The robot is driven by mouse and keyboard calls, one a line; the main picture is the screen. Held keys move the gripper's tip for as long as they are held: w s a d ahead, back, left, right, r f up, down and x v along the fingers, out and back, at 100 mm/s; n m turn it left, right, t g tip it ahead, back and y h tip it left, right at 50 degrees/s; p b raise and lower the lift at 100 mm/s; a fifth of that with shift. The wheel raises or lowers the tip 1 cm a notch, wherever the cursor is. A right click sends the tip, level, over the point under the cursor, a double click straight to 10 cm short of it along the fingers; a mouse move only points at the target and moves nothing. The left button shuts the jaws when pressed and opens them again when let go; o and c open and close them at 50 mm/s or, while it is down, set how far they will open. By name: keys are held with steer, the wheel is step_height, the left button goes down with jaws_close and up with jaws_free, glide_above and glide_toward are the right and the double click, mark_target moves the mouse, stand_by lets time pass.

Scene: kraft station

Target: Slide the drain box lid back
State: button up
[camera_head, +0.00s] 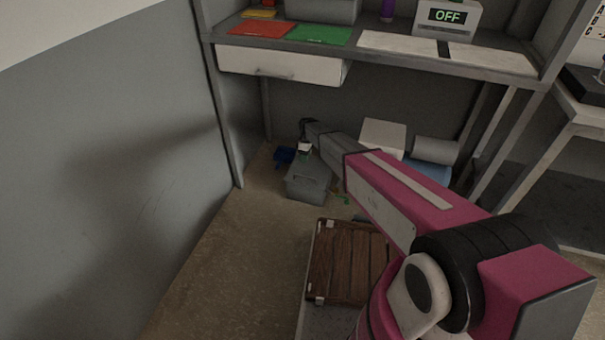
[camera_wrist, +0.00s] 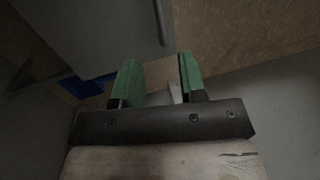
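A grey box (camera_head: 308,180), which looks like the drain box, stands on the floor under the bench in the head view. My arm reaches down from the right to its back edge. My gripper (camera_wrist: 157,63) shows two green fingers apart in the wrist view. A small pale piece shows between the fingers near their base; I cannot tell what it is or whether the fingers touch it. A grey surface with a dark line fills the upper left of the wrist view; I cannot tell if it is the lid. In the head view the fingers are too small to make out.
A blue object (camera_head: 284,156) lies left of the box and seems to show in the wrist view (camera_wrist: 85,86). A white box (camera_head: 383,136) and a grey cylinder (camera_head: 435,151) stand to the right. A slatted wooden piece (camera_head: 345,262) lies in front. A drawer (camera_head: 280,66) overhangs.

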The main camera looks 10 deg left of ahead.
glide_above(304, 173)
steer(key=s, duration=0.6)
steer(key=f, duration=0.6)
steer(key=d+f, duration=0.1)
steer(key=f, duration=0.3)
steer(key=shift+w, duration=0.1)
jaws_close()
